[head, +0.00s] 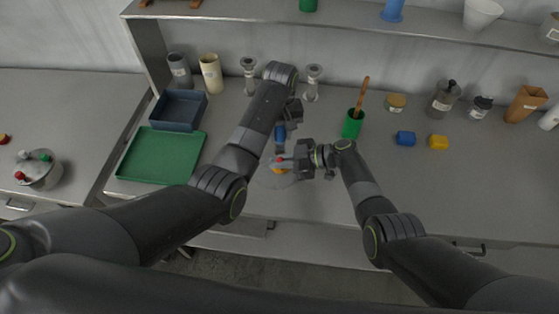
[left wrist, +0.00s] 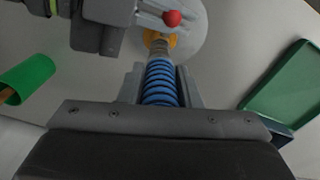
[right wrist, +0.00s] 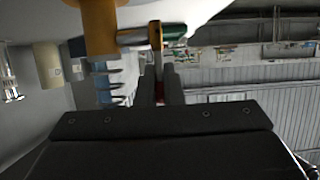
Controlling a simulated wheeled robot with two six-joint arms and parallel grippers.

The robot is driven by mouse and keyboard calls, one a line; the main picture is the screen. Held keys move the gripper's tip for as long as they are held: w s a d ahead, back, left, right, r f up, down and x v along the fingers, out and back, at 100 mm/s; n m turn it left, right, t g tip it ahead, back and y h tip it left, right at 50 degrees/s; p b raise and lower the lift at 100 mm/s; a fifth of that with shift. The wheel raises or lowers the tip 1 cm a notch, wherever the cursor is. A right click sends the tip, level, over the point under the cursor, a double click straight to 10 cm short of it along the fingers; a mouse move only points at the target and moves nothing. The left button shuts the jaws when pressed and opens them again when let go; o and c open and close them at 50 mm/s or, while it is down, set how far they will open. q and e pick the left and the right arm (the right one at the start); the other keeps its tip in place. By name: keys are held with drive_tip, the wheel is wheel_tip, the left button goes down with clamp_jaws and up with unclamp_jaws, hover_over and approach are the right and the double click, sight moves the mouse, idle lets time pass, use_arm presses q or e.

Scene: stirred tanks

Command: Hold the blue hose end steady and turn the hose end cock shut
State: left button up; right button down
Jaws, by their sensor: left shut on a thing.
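The blue ribbed hose end (left wrist: 160,82) lies between the fingers of my left gripper (left wrist: 159,88), which is shut on it. It also shows in the head view (head: 280,132). An orange cock body (left wrist: 156,37) sits just past the hose, with a red knob (left wrist: 172,18) beside it. My right gripper (head: 291,163) is at the cock, to its right in the head view. In the right wrist view, the fingers (right wrist: 159,90) stand close together around a red tip below a thin metal lever (right wrist: 156,36). Their grip on it is unclear. The orange body (right wrist: 98,25) is at upper left.
A green tray (head: 162,155) and a dark blue bin (head: 178,110) lie left of my left arm. A green cup (head: 352,124) with a brown handle stands beyond my right gripper. Blue (head: 405,138) and yellow (head: 438,142) blocks lie right. The bench's front right is clear.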

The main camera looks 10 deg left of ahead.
drive_tip(key=shift+d+y, duration=0.1)
drive_tip(key=shift+y, duration=0.2)
drive_tip(key=shift+d+y, duration=0.2)
drive_tip(key=shift+y, duration=0.3)
drive_tip(key=c, duration=1.6)
unclamp_jaws()
drive_tip(key=shift+o, duration=0.2)
drive_tip(key=v, duration=1.2)
